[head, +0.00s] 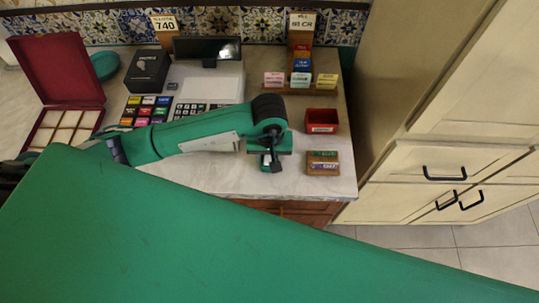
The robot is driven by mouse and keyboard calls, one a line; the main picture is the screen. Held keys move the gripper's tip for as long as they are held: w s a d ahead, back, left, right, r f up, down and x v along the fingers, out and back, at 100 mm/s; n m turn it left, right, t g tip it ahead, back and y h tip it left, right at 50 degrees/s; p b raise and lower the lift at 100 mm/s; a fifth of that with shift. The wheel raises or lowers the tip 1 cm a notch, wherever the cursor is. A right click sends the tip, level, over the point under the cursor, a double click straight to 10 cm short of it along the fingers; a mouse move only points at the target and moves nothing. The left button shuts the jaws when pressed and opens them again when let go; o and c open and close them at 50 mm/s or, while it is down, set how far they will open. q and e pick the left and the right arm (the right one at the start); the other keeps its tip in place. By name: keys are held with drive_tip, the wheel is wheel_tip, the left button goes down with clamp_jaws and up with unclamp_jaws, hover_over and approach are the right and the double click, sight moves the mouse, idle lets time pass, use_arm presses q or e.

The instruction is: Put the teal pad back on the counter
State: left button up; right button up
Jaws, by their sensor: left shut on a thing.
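My left arm reaches in from the left over the counter (225,180). My left gripper (270,161) points down near the counter's front, right of the keypad. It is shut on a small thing. A flat teal-green piece (286,143) shows at the gripper; it looks like the teal pad, but the green arm and the dark fingers hide much of it. I cannot tell whether it touches the counter. A rounded teal thing (105,66) lies at the back left, partly hidden by the red box's lid. My right gripper is not in view.
An open red box (62,68) with compartments stands at the left. A black box (147,70), a register (210,85) and coloured keys are behind my arm. A small red tray (321,121) and a brown block (322,162) are right of the gripper. Bare counter lies in front.

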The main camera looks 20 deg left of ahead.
sight(269, 157)
use_arm(q)
drive_tip(key=o, duration=1)
drive_tip(key=shift+r+p, duration=0.2)
drive_tip(key=shift+p, duration=0.15)
drive_tip(key=shift+r, duration=0.2)
drive_tip(key=shift+r+b, duration=1.75)
drive_tip(key=shift+r, duration=4)
drive_tip(key=shift+s+f, duration=0.1)
